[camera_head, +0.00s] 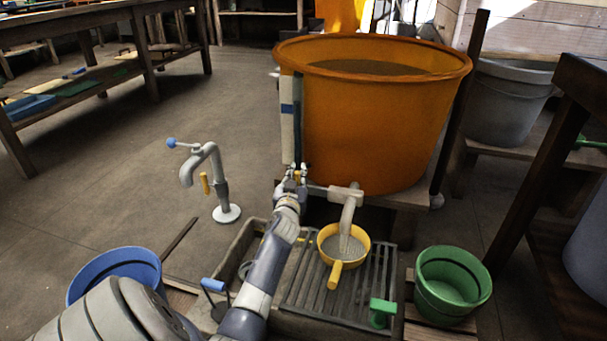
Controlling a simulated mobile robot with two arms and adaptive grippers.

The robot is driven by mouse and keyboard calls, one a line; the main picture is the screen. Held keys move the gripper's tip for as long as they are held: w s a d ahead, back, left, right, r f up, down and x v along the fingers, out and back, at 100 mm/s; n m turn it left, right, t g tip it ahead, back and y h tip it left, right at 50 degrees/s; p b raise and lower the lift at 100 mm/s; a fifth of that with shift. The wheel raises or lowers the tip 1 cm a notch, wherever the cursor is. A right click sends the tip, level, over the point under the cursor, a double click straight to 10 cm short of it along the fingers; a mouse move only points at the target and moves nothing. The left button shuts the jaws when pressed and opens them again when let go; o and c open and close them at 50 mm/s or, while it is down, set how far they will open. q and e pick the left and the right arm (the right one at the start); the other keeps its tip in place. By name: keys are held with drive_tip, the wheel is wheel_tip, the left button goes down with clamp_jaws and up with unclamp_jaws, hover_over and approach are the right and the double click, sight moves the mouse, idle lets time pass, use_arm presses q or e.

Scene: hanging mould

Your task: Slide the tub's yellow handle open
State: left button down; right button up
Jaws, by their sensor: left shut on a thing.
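The big orange tub (390,135) stands on a wooden stand, filled with greyish stuff. A pale spout (342,192) sticks out low at its front. A light grey column runs down from the spout into a yellow strainer (333,276); I cannot tell how much of it is pipe and how much is flow. My left gripper (297,178) is at the spout's left end, low against the tub. It is shut on the small yellow handle (297,175), which is mostly hidden by the fingers. My right gripper is not in view.
The strainer rests on a slatted grate (375,270) over a trough, with a green handled piece (382,310) on it. A green bucket (453,285) stands right, a blue bucket (115,272) left. A grey standing tap (212,175) rises left of the trough. Floor beyond it is clear.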

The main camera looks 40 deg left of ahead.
use_arm(q)
drive_tip(key=shift+s+a, duration=0.15)
drive_tip(key=c, duration=1.5)
unclamp_jaws()
drive_tip(key=shift+s+a, duration=0.15)
drive_tip(key=shift+o, duration=0.2)
drive_tip(key=shift+s+d, duration=0.1)
drive_tip(key=shift+d, duration=0.2)
drive_tip(key=v, duration=1.1)
drive_tip(key=shift+s, duration=0.25)
drive_tip(key=shift+d, duration=0.1)
